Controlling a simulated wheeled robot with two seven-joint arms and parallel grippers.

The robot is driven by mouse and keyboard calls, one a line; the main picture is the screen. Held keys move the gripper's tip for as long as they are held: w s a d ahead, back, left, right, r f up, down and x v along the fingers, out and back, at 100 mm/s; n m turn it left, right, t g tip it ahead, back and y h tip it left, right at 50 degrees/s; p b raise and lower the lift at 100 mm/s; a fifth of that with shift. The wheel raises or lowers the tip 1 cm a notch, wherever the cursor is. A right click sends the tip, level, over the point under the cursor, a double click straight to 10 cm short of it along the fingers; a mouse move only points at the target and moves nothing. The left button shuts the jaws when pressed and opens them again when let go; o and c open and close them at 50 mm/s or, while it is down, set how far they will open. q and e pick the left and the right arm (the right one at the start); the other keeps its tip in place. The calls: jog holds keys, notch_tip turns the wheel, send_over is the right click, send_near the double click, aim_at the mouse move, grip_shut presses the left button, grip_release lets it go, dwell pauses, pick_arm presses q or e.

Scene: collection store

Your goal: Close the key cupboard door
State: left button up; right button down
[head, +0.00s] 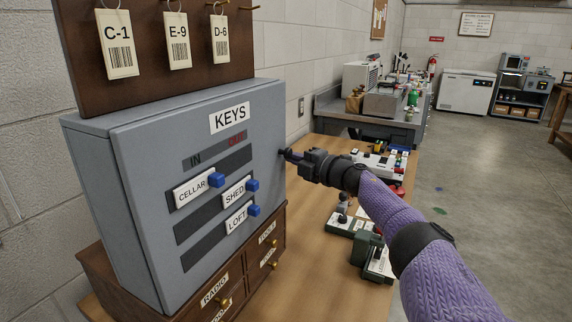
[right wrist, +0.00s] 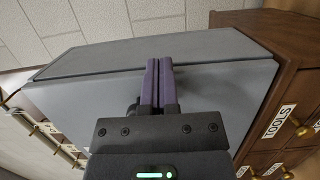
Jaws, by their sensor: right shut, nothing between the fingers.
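The grey key cupboard (head: 100,180) stands on a wooden drawer unit against the wall at the left of the head view. Its door (head: 152,235), labelled KEYS, faces me and lies flush with the body or nearly so; I cannot tell whether it is fully shut. My right gripper (head: 286,153) is shut and empty at the door's right edge. In the right wrist view, the fingers (right wrist: 159,82) are together in front of the grey door (right wrist: 225,95), near a thin dark seam; contact is unclear. My left gripper is not in view.
The drawer unit (head: 248,256) has knobs and labels. A key-tag board (head: 150,45) stands above the cupboard. The wooden bench (head: 315,255) holds small green-based devices (head: 376,262) under my right arm. The floor to the right is mostly clear.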

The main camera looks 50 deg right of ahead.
jog(key=shift+w, duration=0.2)
dwell(0.4)
jog(key=s+p, duration=0.5)
jog(key=s, duration=0.5)
jog(key=shift+p, duration=0.3)
